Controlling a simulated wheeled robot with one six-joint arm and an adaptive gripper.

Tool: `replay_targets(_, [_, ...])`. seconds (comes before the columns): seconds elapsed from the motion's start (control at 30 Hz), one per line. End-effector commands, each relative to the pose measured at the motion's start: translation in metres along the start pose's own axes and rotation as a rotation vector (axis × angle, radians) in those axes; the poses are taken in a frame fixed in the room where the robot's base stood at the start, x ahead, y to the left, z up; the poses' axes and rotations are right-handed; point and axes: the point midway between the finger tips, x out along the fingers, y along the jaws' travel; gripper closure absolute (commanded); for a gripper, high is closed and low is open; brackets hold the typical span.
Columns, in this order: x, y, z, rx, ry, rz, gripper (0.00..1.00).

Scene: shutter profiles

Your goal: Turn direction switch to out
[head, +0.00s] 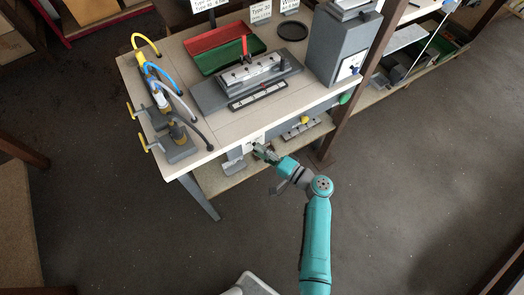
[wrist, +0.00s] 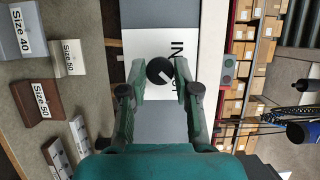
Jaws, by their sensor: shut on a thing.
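The direction switch is a round black knob (wrist: 160,68) with a white pointer mark, seen in the wrist view. It sits on a white label plate (wrist: 137,42) on a grey panel. The lettering reads "IN" and, partly covered, what looks like "OUT"; it appears turned sideways. The white mark slants toward the lower right of the picture. My gripper (wrist: 161,80) has a green finger on each side of the knob and is shut on it. In the head view my gripper (head: 264,152) is at the bench's front edge and hides the knob.
The bench (head: 228,133) carries a grey fixture (head: 255,75), red and green trays (head: 215,45), and yellow-handled clamps (head: 165,120) at left. A yellow knob (head: 304,120) and green button (head: 345,98) are on the front, to the right. Open floor lies before the bench.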

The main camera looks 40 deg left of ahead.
Motion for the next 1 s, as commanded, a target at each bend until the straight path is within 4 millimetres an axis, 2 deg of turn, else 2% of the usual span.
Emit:
replay_targets(0.6, [0.0001,0.0001,-0.0010,0.037,0.003,-0.015,1.00])
replay_targets(0.63, [0.0001,0.0001,-0.0010,0.037,0.003,-0.015,0.64])
replay_targets(0.7, [0.0001,0.0001,-0.0008,0.037,0.002,-0.015,0.47])
replay_targets(1.0, [-0.0004,0.0003,-0.0004,0.036,0.001,-0.015,0.45])
